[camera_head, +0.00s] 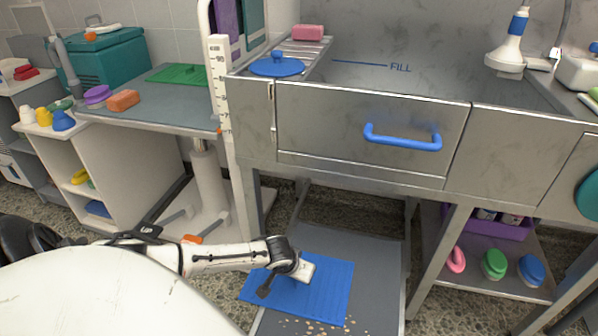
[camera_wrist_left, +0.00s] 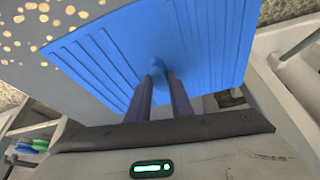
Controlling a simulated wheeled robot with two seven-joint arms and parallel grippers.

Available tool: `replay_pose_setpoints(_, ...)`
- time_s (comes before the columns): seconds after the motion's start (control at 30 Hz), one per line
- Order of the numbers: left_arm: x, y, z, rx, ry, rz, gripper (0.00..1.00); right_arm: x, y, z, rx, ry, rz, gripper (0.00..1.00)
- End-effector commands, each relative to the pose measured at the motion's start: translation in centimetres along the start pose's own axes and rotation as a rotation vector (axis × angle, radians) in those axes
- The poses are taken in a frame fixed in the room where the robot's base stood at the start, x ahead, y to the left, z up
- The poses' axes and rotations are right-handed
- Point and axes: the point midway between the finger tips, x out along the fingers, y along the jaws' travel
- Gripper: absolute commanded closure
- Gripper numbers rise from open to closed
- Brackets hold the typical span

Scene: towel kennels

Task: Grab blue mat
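The blue mat (camera_head: 325,287) is a ribbed rectangle lying on the grey ramp-like panel on the floor below the tub. It fills much of the left wrist view (camera_wrist_left: 205,45). The exact finger contact is partly hidden. My right gripper is out of view.
The grey panel (camera_head: 378,255) has pale crumbs (camera_head: 310,327) near the mat's lower edge. A metal tub with a blue-handled front (camera_head: 402,137) stands above. A shelf with brushes (camera_head: 494,264) is at right, and a grooming table (camera_head: 150,112) at left.

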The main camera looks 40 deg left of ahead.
Motion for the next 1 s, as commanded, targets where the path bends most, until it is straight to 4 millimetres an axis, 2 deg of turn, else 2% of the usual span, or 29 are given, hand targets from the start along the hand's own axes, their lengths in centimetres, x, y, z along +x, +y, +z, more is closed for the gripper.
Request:
replay_pose_setpoints(0.43, -0.4, 0.0, -0.3, 0.0, 0.002, 0.001, 1.0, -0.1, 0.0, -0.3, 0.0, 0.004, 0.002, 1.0)
replay_pose_setpoints(0.53, -1.1, 0.0, -0.6, 0.0, 0.003, 0.001, 1.0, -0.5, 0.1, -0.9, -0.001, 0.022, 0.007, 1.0)
replay_pose_setpoints(0.6, -1.8, 0.0, -0.9, 0.0, 0.002, 0.001, 1.0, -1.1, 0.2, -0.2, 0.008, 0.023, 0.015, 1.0)
replay_pose_setpoints(0.73, -3.6, 0.0, -1.8, -0.001, 0.004, 0.001, 1.0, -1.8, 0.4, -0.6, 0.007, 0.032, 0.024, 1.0)
replay_pose_setpoints(0.77, -3.9, 0.0, -1.6, 0.001, 0.001, 0.001, 1.0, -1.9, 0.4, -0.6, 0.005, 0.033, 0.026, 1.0)
replay_pose_setpoints(0.8, -3.9, 0.0, -0.4, 0.002, -0.004, 0.0, 1.0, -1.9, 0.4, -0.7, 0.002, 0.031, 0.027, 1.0)
replay_pose_setpoints(1.0, -5.9, 0.0, 3.9, 0.002, -0.005, 0.001, 1.0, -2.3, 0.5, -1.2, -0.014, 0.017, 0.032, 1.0)
